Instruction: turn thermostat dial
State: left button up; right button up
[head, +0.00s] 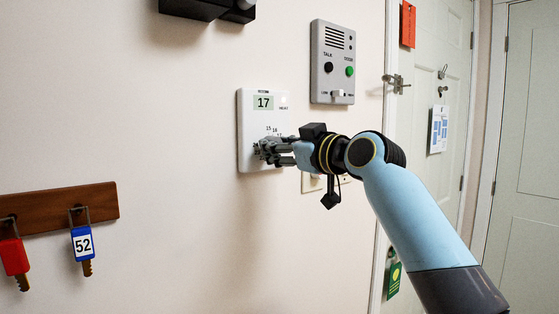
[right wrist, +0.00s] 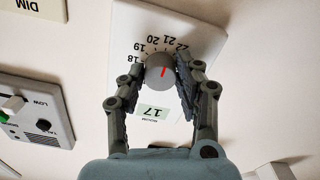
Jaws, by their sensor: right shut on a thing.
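The white thermostat (head: 246,120) is on the wall with a display reading 17. It also shows upside down in the right wrist view (right wrist: 128,50), with numbers from 18 to 22 around its grey round dial (right wrist: 156,82). A short red mark on the dial's face leans slightly right of vertical there. My right gripper (head: 262,150) is at the thermostat's lower part and hides most of the dial in the head view. In the right wrist view its two fingers (right wrist: 160,84) are on either side of the dial, shut on it. My left gripper is out of view.
An intercom panel (head: 333,85) is on the wall just above right of the thermostat. A switch plate (head: 310,183) is partly hidden below my right wrist. A wooden key rack (head: 150,195) hangs at left. A door (head: 430,180) stands at right.

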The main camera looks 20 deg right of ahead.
jog(key=shift+f+n+b, duration=0.1)
jog(key=shift+n+b, duration=4.05)
jog(key=shift+n, duration=1.65)
jog(key=o, duration=1.1)
jog(key=shift+o, duration=0.2)
jog(key=v, duration=1.2)
